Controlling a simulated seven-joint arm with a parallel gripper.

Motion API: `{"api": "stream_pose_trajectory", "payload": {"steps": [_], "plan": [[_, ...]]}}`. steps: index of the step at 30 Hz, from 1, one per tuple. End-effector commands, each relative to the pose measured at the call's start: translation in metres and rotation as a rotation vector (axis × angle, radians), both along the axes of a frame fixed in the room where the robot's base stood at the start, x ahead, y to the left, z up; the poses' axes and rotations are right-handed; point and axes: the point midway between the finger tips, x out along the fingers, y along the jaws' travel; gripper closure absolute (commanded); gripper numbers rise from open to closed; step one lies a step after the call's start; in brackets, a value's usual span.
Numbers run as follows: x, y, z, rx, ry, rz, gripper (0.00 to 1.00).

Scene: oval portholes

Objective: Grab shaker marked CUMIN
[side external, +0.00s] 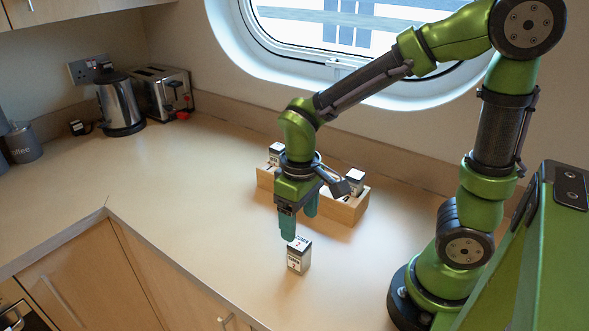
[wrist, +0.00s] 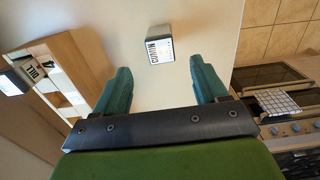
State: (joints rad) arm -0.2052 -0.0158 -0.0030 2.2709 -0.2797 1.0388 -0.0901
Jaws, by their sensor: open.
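A small shaker with a white-and-dark label (side external: 299,256) stands on the counter, apart from the rack. In the wrist view the same shaker (wrist: 160,47) shows sideways lettering that appears to read CUMIN. My gripper (side external: 299,222) is above and just behind the shaker in the side view, fingers pointing down. In the wrist view my gripper (wrist: 163,82) is open and empty, and the shaker lies beyond the teal fingertips, roughly centred between them. One fingertip slightly overlaps the shaker's top edge in the side view; I cannot tell whether they touch.
A wooden rack (side external: 346,211) stands behind my gripper, with one shaker (side external: 276,153) at its left and another (side external: 355,180) at its right. A kettle (side external: 120,103) and toaster (side external: 162,90) stand far left. The counter around the lone shaker is clear; its front edge is near.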

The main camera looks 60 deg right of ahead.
Motion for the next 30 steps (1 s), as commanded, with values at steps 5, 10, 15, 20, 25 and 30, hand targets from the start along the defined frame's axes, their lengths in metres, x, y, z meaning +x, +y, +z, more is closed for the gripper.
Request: {"api": "stream_pose_trajectory", "payload": {"steps": [5,10,15,20,25,30], "plan": [[-0.001,0.000,-0.035,0.000,0.005,-0.001,0.28],[0.000,0.000,-0.049,0.001,0.001,-0.002,0.28],[-0.002,0.000,-0.065,0.000,0.004,-0.001,0.28],[-0.002,0.000,-0.090,0.000,0.004,-0.001,0.28],[-0.001,0.001,-0.102,0.001,0.000,-0.003,0.28],[-0.001,0.001,-0.102,0.001,-0.002,-0.003,0.28]]}}
